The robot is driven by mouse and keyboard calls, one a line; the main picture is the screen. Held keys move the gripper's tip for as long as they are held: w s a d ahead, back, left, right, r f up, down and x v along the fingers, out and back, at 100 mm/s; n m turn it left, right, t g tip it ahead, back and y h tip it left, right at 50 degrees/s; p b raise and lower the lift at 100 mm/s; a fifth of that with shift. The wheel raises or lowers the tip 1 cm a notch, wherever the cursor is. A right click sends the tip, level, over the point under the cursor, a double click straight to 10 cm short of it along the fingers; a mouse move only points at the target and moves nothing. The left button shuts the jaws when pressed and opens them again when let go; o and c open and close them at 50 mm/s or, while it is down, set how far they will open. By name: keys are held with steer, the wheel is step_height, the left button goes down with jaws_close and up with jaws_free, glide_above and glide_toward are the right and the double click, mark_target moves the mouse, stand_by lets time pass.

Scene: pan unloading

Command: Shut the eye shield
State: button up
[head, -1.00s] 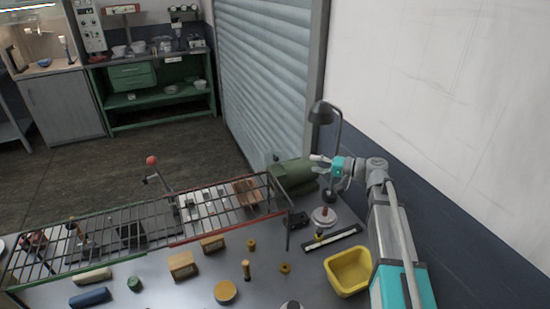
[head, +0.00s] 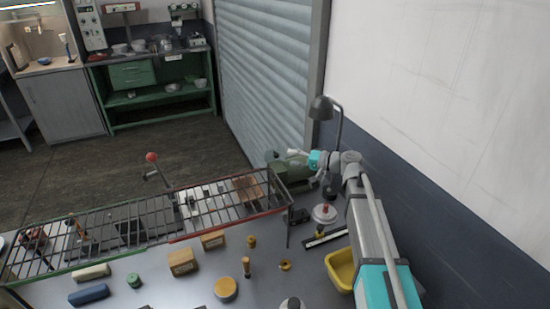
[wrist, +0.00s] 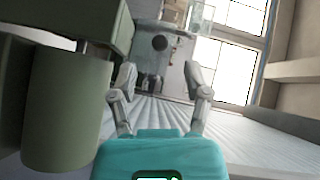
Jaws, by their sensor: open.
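A dark green machine (head: 292,167) with a rounded body stands at the far right end of the bench, partly behind my arm. In the wrist view a large green cylinder (wrist: 68,110) of it fills the left side, beside my gripper. I cannot clearly make out an eye shield on it in either view. My gripper (wrist: 160,85) is open, with nothing between its fingers. In the head view my gripper (head: 296,154) is at the machine, pointing left; I cannot tell whether it touches it.
A dark desk lamp (head: 322,110) stands behind my gripper, close to the wall. A wire rack (head: 150,215) runs along the bench. A yellow bin (head: 341,272), a round pedestal (head: 324,214) and several small blocks stand on the bench. A roller shutter (head: 265,75) is behind.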

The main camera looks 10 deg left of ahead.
mark_target(278, 156)
steer(key=shift+w+a+f+b, duration=0.1)
steer(key=shift+w+a, duration=0.05)
steer(key=shift+a, duration=0.85)
steer(key=shift+w+a+f+b, duration=0.1)
steer(key=shift+a+f+b, duration=0.05)
steer(key=shift+a, duration=0.9)
steer(key=shift+w+a+f+b, duration=0.1)
steer(key=shift+w+a, duration=0.05)
steer(key=shift+a, duration=0.85)
steer(key=shift+c, duration=0.2)
